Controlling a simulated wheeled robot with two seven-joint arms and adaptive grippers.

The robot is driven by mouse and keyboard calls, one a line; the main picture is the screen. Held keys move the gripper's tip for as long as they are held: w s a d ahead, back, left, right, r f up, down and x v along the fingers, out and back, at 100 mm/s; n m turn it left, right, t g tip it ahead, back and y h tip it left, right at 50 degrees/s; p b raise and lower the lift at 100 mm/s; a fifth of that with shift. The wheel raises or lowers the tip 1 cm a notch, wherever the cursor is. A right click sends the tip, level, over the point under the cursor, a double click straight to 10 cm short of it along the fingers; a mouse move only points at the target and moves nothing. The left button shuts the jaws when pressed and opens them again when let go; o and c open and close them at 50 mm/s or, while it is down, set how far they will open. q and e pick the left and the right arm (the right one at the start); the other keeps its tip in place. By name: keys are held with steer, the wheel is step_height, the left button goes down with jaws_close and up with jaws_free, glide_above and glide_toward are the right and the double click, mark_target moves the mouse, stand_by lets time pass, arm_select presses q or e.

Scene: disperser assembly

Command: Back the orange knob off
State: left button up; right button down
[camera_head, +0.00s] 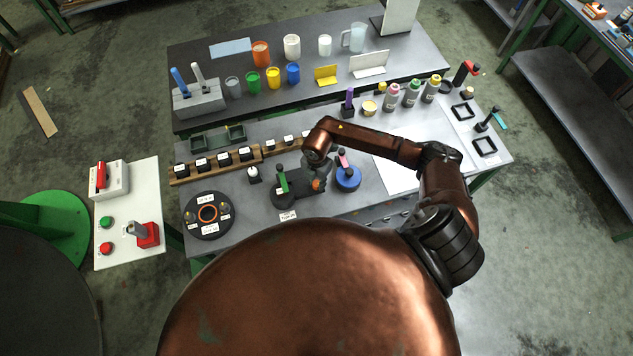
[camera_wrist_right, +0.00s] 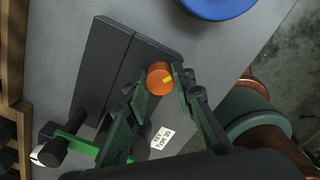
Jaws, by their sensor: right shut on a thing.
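The orange knob (camera_head: 316,185) sits at the right end of a dark fixture (camera_head: 296,193) on the grey workbench. In the right wrist view the knob (camera_wrist_right: 160,78) is a short orange cylinder with a yellow mark, against the dark block (camera_wrist_right: 120,70). My right gripper (camera_wrist_right: 162,88) is shut on the knob, with one fingertip on each side of it. In the head view the gripper (camera_head: 318,176) comes down over the knob and partly hides it. A green lever (camera_head: 283,180) rises at the fixture's left. My left gripper is not in view.
A blue round base (camera_head: 348,178) with a pink-topped handle stands close to the right of the knob. A dark round plate with an orange ring (camera_head: 208,213) lies to the left. A wooden rack (camera_head: 216,160) runs behind. A label (camera_wrist_right: 162,138) lies beside the fixture.

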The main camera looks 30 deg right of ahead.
steer(key=n+b, duration=0.4)
steer(key=n, duration=0.1)
steer(key=shift+f, duration=0.2)
steer(key=n+b, duration=0.4)
steer(key=n, duration=0.1)
steer(key=shift+n, duration=0.4)
steer(key=n+b, duration=0.5)
steer(key=n, duration=0.1)
steer(key=shift+r+n+b, duration=0.1)
steer(key=shift+n+b, duration=1.7)
steer(key=shift+n, duration=0.6)
steer(key=c, duration=1.6)
jaws_free()
